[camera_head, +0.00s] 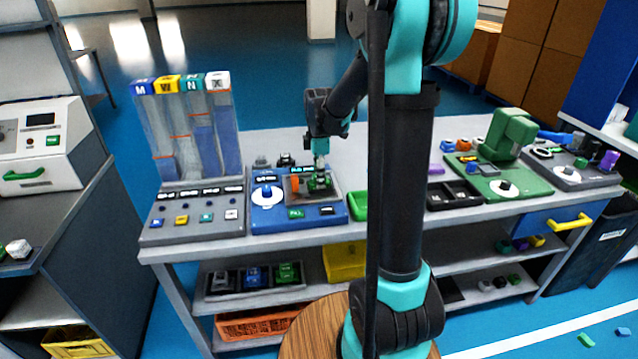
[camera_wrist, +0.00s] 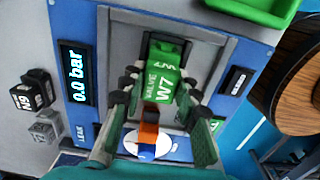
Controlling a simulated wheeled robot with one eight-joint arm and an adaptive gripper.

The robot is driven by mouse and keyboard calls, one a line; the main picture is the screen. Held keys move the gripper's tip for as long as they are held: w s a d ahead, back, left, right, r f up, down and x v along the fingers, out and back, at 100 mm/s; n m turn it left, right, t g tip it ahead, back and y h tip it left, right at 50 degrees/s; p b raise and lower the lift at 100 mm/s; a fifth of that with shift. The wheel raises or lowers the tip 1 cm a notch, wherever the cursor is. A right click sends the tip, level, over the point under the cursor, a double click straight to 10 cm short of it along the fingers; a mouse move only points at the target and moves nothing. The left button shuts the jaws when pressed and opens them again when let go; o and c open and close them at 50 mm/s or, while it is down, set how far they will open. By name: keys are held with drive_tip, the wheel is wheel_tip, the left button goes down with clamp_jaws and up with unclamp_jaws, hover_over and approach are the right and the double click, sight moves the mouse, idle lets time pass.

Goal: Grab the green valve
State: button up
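The green valve (camera_wrist: 160,80), marked "VALVE W7", sits in a grey recessed fixture on the blue test panel (camera_wrist: 258,45). In the head view the valve (camera_head: 319,183) is small and partly hidden by my gripper (camera_head: 320,170), which points down at it. In the wrist view my gripper (camera_wrist: 160,92) has its green, black-tipped fingers on either side of the valve. Narrow gaps seem to show between fingers and valve, so the gripper looks open around it. An orange part (camera_wrist: 149,134) lies between the fingers, nearer the camera.
A white dial (camera_head: 266,195) and a 0.0 bar display (camera_wrist: 78,77) are on the panel. A green bin (camera_head: 357,205) stands right of it. A tall column unit (camera_head: 190,130) stands left, and a green machine (camera_head: 508,135) further right. Small dark blocks (camera_wrist: 31,92) lie beside the panel.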

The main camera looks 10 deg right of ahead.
clamp_jaws()
drive_tip(key=shift+r, duration=0.15)
